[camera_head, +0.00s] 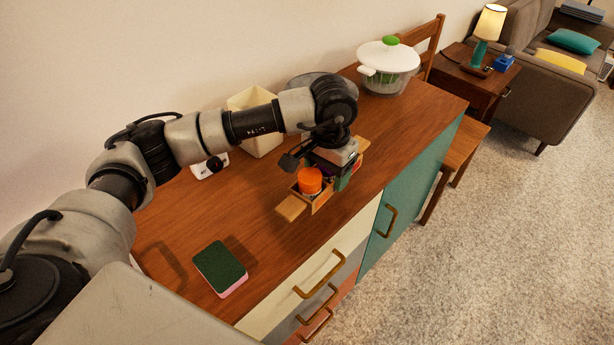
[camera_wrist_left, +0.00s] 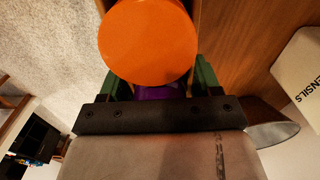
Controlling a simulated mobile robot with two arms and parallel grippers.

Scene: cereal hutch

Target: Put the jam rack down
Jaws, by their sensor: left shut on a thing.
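The jam rack (camera_head: 292,207) is a small wooden carrier over the wooden hutch top (camera_head: 360,140), near its front edge. An orange-lidded jar (camera_head: 310,180) sits in it, and the orange lid (camera_wrist_left: 148,40) fills the top middle of the left wrist view. A bit of purple (camera_wrist_left: 160,92) shows behind the lid. My left gripper (camera_head: 338,172) is above the rack's middle and shut on it; the grip itself is mostly hidden. I cannot tell whether the rack touches the hutch top. My right gripper is not in view.
A green-topped sponge (camera_head: 220,268) lies at the front left. A cream utensils box (camera_head: 262,142), a white pot with a green knob (camera_head: 388,68) and a small white item with a black knob (camera_head: 210,165) stand along the back. The top between sponge and rack is clear.

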